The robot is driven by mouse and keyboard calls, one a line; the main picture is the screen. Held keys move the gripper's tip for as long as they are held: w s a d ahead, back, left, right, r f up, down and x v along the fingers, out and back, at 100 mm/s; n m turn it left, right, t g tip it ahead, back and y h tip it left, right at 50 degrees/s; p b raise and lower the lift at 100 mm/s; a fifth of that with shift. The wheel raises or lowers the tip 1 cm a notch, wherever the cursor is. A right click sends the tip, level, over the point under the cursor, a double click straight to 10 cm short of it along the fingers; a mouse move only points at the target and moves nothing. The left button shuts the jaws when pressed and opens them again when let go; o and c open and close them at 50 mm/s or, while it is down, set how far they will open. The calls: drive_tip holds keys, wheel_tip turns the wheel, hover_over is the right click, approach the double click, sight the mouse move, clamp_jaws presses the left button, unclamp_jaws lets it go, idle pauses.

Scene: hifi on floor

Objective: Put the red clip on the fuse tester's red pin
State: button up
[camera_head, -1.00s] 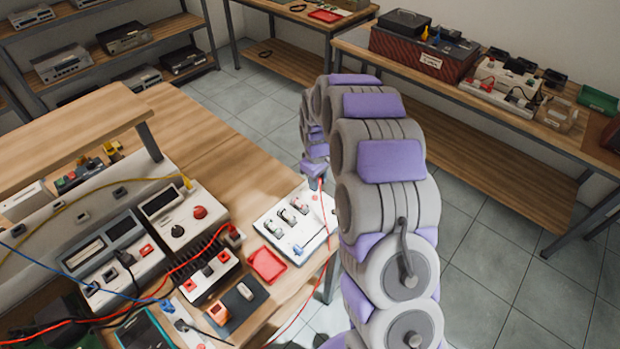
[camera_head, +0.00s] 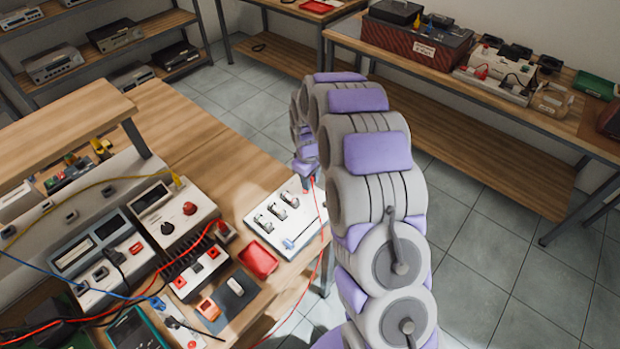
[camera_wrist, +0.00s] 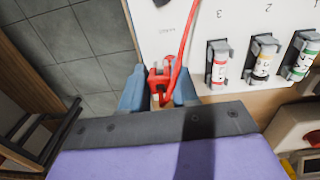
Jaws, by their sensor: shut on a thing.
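The fuse tester (camera_head: 277,238) is a white board near the bench's right edge, with several fuses in holders. In the wrist view its white face (camera_wrist: 221,24) fills the upper right, with numbered fuses. My gripper (camera_wrist: 159,84) is shut on the red clip (camera_wrist: 158,74), which sits between the blue fingers at the tester's edge. A red lead (camera_wrist: 186,45) runs from the clip across the tester face. I cannot make out the red pin, or whether the clip touches it. In the head view my arm hides the clip; the red lead (camera_head: 318,258) hangs beside the bench.
A red tray (camera_head: 259,259) and a dark mat (camera_head: 235,290) lie beside the tester. Instruments with red, yellow and blue leads crowd the bench's left. A second bench (camera_head: 450,110) stands at the back right. Tiled floor (camera_head: 480,250) is open on the right.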

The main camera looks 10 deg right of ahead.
drive_tip(key=shift+a+p, duration=0.3)
drive_tip(key=shift+a, duration=1.3)
drive_tip(key=shift+d, duration=1)
drive_tip(key=shift+a, duration=0.1)
drive_tip(key=shift+d, duration=0.45)
drive_tip(key=shift+a+f+p, duration=0.15)
drive_tip(key=shift+a+p, duration=0.15)
drive_tip(key=shift+d+f, duration=0.15)
drive_tip(key=shift+f, duration=0.05)
drive_tip(key=shift+s+f, duration=0.1)
drive_tip(key=shift+f, duration=0.4)
drive_tip(key=o, duration=1)
drive_tip(key=shift+c, duration=0.2)
